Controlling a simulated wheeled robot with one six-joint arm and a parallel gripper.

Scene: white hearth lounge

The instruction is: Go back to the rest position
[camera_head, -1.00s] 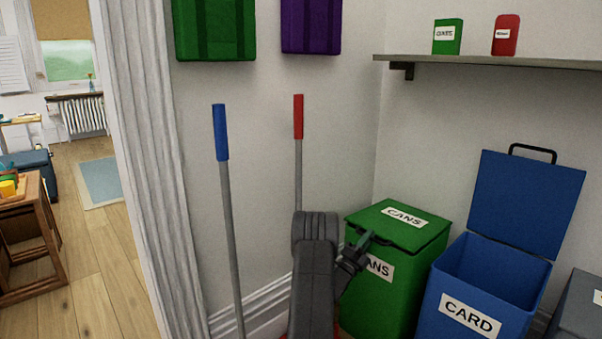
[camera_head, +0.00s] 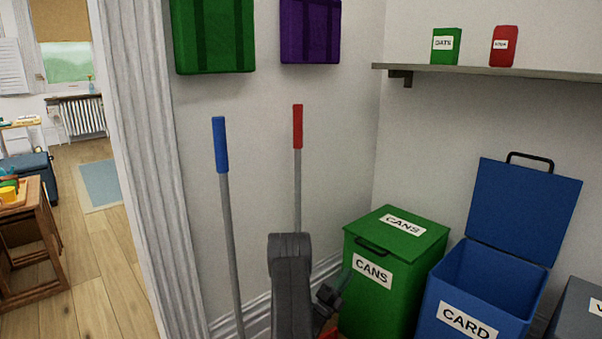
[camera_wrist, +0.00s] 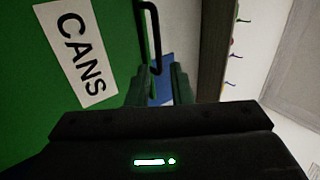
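My gripper (camera_head: 338,285) is low in the head view, in front of the left side of the green CANS bin (camera_head: 395,275), apart from its lid handle. In the wrist view two fingers (camera_wrist: 160,88) stand apart with a gap between them and nothing held. The bin's green face with its CANS label (camera_wrist: 77,50) fills the left of the wrist view, and the dark lid handle (camera_wrist: 150,38) shows just past the fingers. The bin's lid (camera_head: 398,229) is closed.
The blue CARD bin (camera_head: 470,285) stands open at the right, beside a grey bin (camera_head: 580,305). Blue-handled (camera_head: 221,145) and red-handled (camera_head: 298,127) poles lean on the wall. A shelf (camera_head: 480,70) is above the bins. Open floor (camera_head: 100,245) lies left beyond the doorway.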

